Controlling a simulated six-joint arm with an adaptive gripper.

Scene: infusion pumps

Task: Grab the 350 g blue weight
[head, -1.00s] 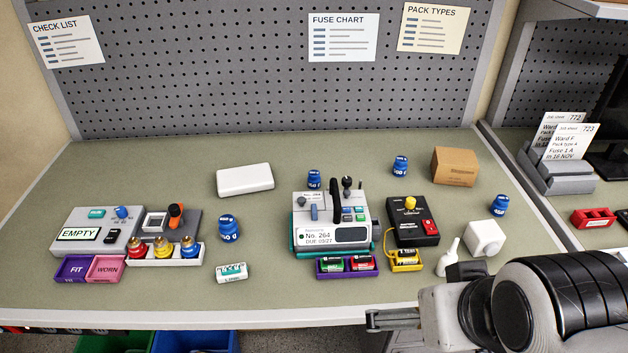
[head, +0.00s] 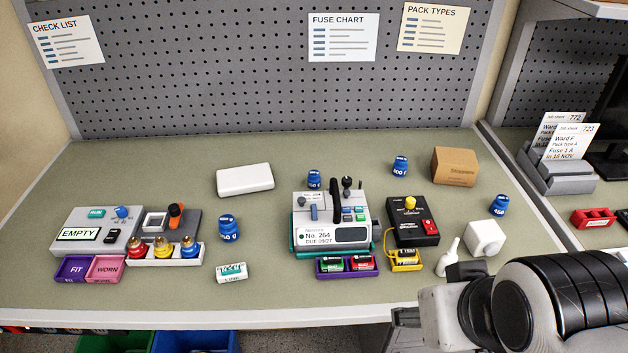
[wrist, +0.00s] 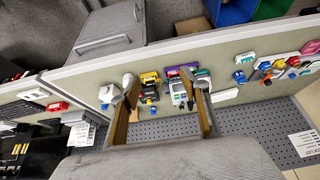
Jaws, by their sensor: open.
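Several blue weights stand on the bench. One (head: 229,228) is left of centre, in front of the long white block. One (head: 315,179) is behind the pump, one (head: 400,166) is at the back near the cardboard box, and one (head: 500,205) is at the right behind the white cube. Their labels are too small to read surely, so I cannot tell which is 350 g. My gripper (wrist: 163,98) is open and empty in the wrist view, above the bench's front side and apart from the weights. In the head view its fingers are hidden by my arm.
The pump (head: 332,220) and black tester (head: 413,222) stand mid-bench, with a white cube (head: 485,238) and a cardboard box (head: 454,166) to the right. A grey station (head: 95,230) and fuse trays are at the left. The centre-left front is mostly clear.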

